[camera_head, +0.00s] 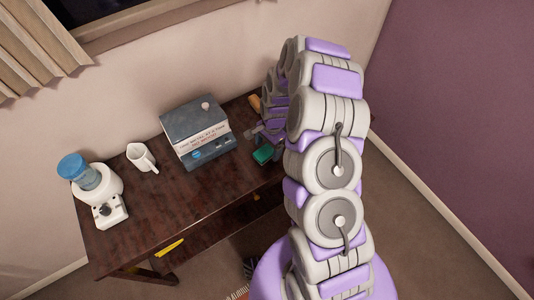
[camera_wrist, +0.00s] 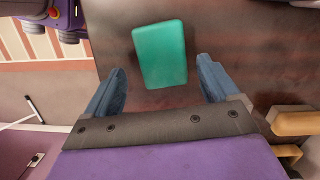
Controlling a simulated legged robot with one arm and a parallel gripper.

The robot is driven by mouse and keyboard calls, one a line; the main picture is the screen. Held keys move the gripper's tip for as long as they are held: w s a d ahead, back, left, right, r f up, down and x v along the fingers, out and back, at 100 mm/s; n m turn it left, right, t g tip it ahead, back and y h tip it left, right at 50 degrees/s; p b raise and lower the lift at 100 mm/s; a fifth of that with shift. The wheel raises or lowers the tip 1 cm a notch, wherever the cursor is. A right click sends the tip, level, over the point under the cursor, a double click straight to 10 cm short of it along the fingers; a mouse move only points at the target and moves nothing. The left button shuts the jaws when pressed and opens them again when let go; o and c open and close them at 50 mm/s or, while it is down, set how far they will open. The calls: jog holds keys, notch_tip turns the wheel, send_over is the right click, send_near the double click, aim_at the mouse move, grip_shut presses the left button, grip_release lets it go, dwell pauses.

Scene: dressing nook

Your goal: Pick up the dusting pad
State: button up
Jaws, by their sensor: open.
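The dusting pad looks to be the flat green rectangular pad (camera_head: 263,153) lying on the dark wooden table near its front right edge. It also shows in the wrist view (camera_wrist: 160,53), upper middle, lying flat. My gripper (camera_wrist: 162,70) is open and empty, its two blue-grey fingers on either side of the pad's near end as seen there. I cannot tell how high the fingers are above the table. In the head view my gripper (camera_head: 255,133) is beside the pad, partly hidden by my arm.
A tan object (camera_head: 254,103) lies behind my gripper; a tan piece (camera_wrist: 295,123) shows right in the wrist view.

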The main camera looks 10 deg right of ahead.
jog(key=shift+a+f, duration=0.9)
jog(key=shift+f, duration=0.05)
jog(key=shift+a+r, duration=0.1)
jog(key=shift+a, duration=0.15)
jog(key=shift+d, duration=0.9)
jog(key=c, duration=0.6)
jog(key=shift+c, duration=0.6)
jog(key=shift+s+a, duration=0.1)
jog(key=shift+a, duration=0.65)
jog(key=c, duration=0.5)
jog(key=shift+d+r, duration=0.15)
jog(key=shift+d, duration=0.3)
jog(key=shift+d+r, duration=0.1)
jog(key=shift+r, duration=0.2)
notch_tip(320, 180, up, 3)
jog(key=shift+r+p, duration=0.1)
jog(key=shift+p, duration=0.6)
jog(key=s+d+p, duration=0.1)
jog(key=s, duration=0.4)
jog(key=s+d, duration=0.2)
jog(key=s, duration=0.3)
jog(key=s+d+r+p, duration=0.1)
jog(key=s, duration=0.4)
jog(key=shift+d+p, duration=0.2)
jog(key=shift+p, duration=0.1)
